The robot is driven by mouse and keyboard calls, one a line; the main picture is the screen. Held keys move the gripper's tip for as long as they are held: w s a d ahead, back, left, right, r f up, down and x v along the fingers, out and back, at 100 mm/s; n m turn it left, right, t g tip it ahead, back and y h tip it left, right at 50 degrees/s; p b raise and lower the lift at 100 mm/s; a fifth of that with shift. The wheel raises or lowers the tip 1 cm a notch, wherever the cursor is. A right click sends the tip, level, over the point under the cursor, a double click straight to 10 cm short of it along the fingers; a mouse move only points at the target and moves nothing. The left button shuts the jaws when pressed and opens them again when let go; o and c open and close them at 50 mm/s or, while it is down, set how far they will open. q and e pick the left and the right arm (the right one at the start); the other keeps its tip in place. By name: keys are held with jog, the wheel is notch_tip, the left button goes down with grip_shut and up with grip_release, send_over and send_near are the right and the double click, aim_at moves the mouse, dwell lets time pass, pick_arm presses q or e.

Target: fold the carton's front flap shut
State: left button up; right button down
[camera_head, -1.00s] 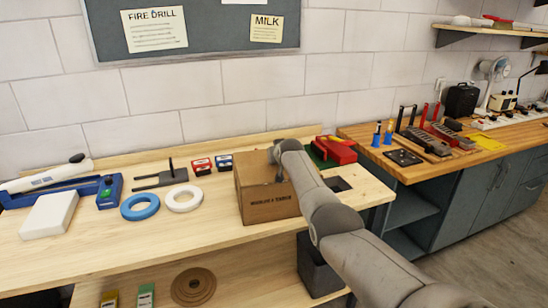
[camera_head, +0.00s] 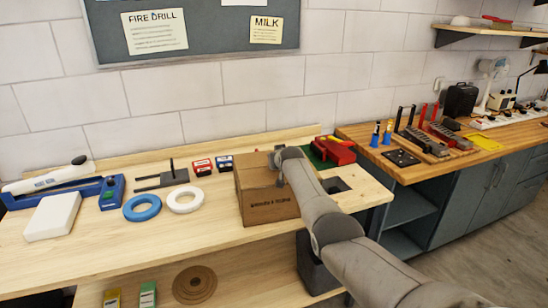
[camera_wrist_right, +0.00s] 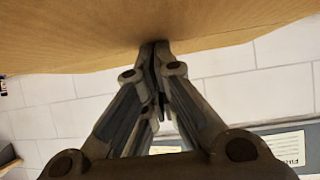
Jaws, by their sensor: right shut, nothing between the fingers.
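The brown cardboard carton (camera_head: 268,206) stands on the wooden bench near its right end, with printing on its front face. My right arm reaches in from the lower right, and its gripper (camera_head: 277,178) is at the carton's top, partly hidden by my wrist. In the right wrist view the gripper (camera_wrist_right: 155,48) is shut and empty, its fingertips against or very close to a brown cardboard surface (camera_wrist_right: 90,30). I cannot tell whether they touch it. The front flap's exact position is hidden by my arm. My left gripper is not in view.
The bench front is clear.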

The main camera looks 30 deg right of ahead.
aim_at(276, 171)
jog(key=shift+s+a+f, duration=0.15)
jog(key=shift+s+f, duration=0.2)
jog(key=shift+f, duration=0.1)
jog(key=r+p, duration=0.4)
jog(key=r, duration=0.1)
jog(key=shift+w, duration=0.2)
jog(key=shift+s+r, duration=0.2)
jog(key=shift+s, duration=0.15)
jog(key=shift+s+a+r, duration=0.15)
jog(key=shift+s+r, duration=0.3)
jog(key=shift+r, duration=0.1)
jog(key=w+r+b+v, duration=0.1)
jog(key=v, duration=0.6)
jog(key=shift+s+r+b, duration=0.25)
jog(key=shift+r+b, duration=0.1)
jog(key=shift+b, duration=0.05)
